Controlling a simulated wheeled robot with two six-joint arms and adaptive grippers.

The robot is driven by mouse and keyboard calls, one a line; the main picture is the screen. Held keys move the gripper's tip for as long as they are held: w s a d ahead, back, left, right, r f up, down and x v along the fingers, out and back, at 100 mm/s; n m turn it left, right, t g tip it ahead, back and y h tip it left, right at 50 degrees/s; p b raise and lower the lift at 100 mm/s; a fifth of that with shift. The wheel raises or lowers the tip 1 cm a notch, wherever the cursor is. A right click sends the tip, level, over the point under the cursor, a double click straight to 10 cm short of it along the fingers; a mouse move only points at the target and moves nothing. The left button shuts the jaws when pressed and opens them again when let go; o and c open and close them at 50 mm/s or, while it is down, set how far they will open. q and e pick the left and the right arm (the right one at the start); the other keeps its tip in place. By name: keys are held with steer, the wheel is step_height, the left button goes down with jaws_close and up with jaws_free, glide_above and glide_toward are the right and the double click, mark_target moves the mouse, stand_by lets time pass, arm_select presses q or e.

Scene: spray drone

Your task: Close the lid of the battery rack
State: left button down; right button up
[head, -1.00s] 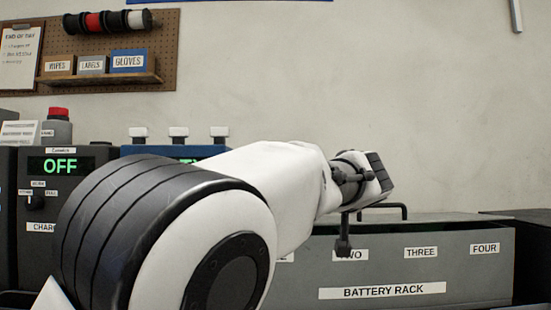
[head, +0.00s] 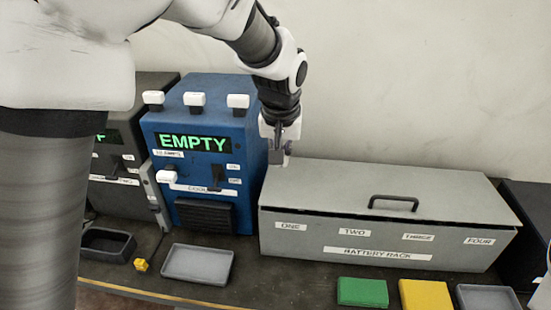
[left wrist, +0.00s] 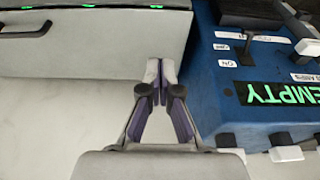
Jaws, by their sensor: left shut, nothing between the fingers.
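The battery rack (head: 310,247) is a long grey box with labels ONE to FOUR on its front. The lid also shows at the upper left of the left wrist view (left wrist: 100,50), with part of the handle (left wrist: 25,31). My left gripper (head: 279,160) is by the rack's back left corner, near the blue unit. In the left wrist view its fingers (left wrist: 160,72) are together and empty. My right gripper is not in view.
A blue unit (head: 215,188) reading EMPTY stands left of the rack. A grey tray (head: 197,263), a yellow piece (head: 141,265) and a dark tray (head: 105,243) lie in front. Green (head: 362,291) and yellow (head: 425,296) blocks lie before the rack.

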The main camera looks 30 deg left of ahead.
mark_target(282, 207)
arm_select(q)
steer(key=p+x, duration=0.1)
steer(key=x, duration=0.3)
steer(key=s+p+x, duration=0.1)
steer(key=x, duration=0.4)
steer(key=p+x, duration=0.1)
steer(key=x, duration=0.3)
steer(key=shift+s+d+f, duration=0.1)
steer(key=shift+d+f, duration=0.1)
steer(key=shift+f, duration=0.35)
steer(key=f+b, duration=0.2)
steer(key=shift+s+f, duration=0.2)
steer(key=shift+f, duration=0.2)
steer(key=shift+s+d+r, duration=0.1)
steer(key=shift+s+r, duration=0.05)
steer(key=shift+s, duration=0.1)
